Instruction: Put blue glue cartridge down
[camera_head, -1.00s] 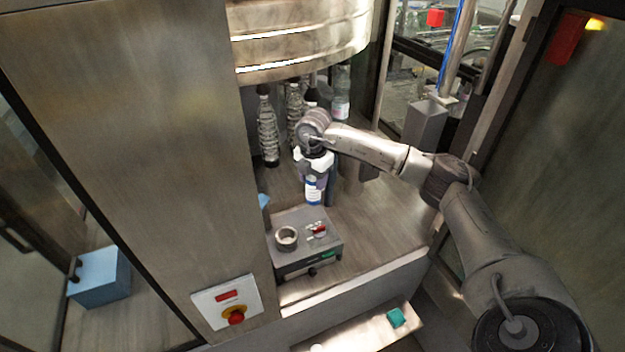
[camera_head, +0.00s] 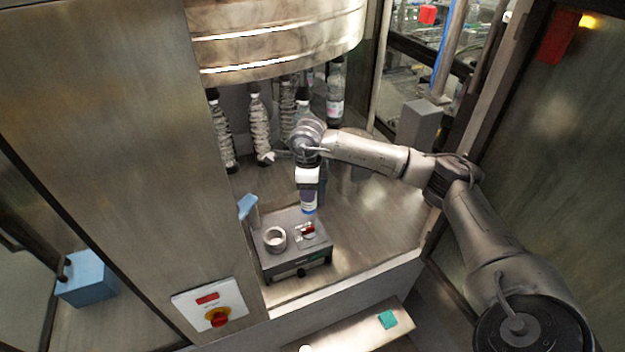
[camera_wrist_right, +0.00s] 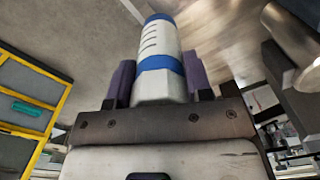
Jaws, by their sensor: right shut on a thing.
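The blue glue cartridge (camera_head: 309,203), a white cylinder with blue bands, is held in my right gripper (camera_head: 308,185). In the head view it hangs below the gripper, just behind the grey box with the ring on top; I cannot tell whether its lower end touches anything. The right wrist view shows the cartridge (camera_wrist_right: 160,58) between the dark fingers of my right gripper (camera_wrist_right: 160,85), which is shut on it. My left gripper is in neither view.
The grey box (camera_head: 290,245) carries a metal ring (camera_head: 275,239) and a small red part (camera_head: 308,231). Several bottles (camera_head: 262,125) hang at the back under the large metal drum (camera_head: 275,40). A steel panel (camera_head: 110,150) stands at left. Deck right of the box is clear.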

